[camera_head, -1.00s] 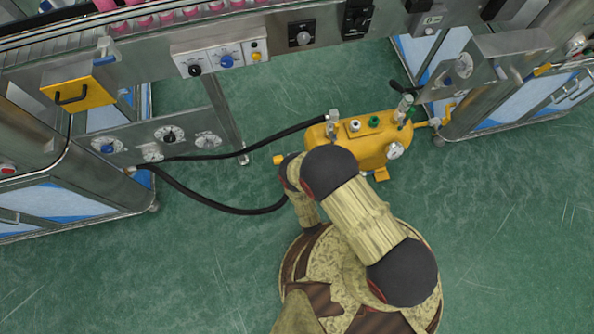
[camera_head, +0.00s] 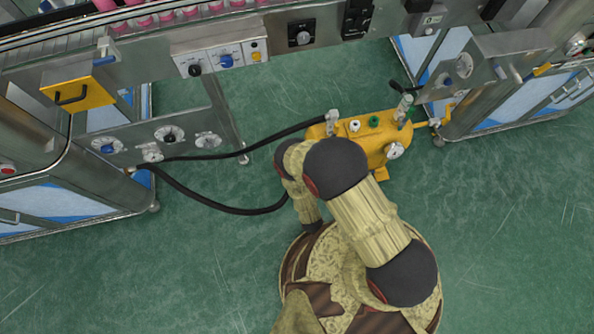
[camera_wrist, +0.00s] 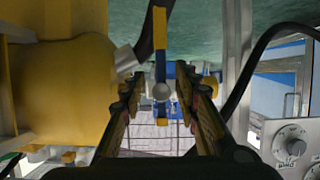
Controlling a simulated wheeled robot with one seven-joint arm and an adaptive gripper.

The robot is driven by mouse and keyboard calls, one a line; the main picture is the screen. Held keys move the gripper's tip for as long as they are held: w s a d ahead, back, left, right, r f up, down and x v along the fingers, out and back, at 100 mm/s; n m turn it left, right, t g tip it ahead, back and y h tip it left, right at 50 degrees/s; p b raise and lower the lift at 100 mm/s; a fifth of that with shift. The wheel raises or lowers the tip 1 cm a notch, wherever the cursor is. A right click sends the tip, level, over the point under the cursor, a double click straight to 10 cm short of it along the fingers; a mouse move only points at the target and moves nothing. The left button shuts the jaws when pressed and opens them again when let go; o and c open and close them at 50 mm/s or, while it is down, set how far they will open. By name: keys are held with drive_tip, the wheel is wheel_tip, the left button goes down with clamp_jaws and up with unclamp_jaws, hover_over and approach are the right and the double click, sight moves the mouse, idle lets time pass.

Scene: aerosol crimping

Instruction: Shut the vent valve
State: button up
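The yellow tank (camera_head: 376,133) lies on the floor past my arm in the head view. Its near-left part is hidden by my arm, and my gripper is not clear there. In the wrist view, the tank (camera_wrist: 60,90) fills the left side. A small metal valve with a round knob (camera_wrist: 162,92) and an upright yellow-and-blue lever (camera_wrist: 160,35) stands ahead, beside the tank end; I take it as the vent valve. My gripper (camera_wrist: 164,105) is open, one finger each side of the valve. I cannot tell whether either finger touches it.
Black hoses (camera_head: 225,208) run from the left machine panel (camera_head: 160,135) to the tank area; a black hose (camera_wrist: 240,75) also curves right of my gripper in the wrist view. A dial panel (camera_wrist: 290,140) is at lower right.

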drive_tip(key=shift+r, duration=1.8)
drive_tip(key=shift+s, duration=0.15)
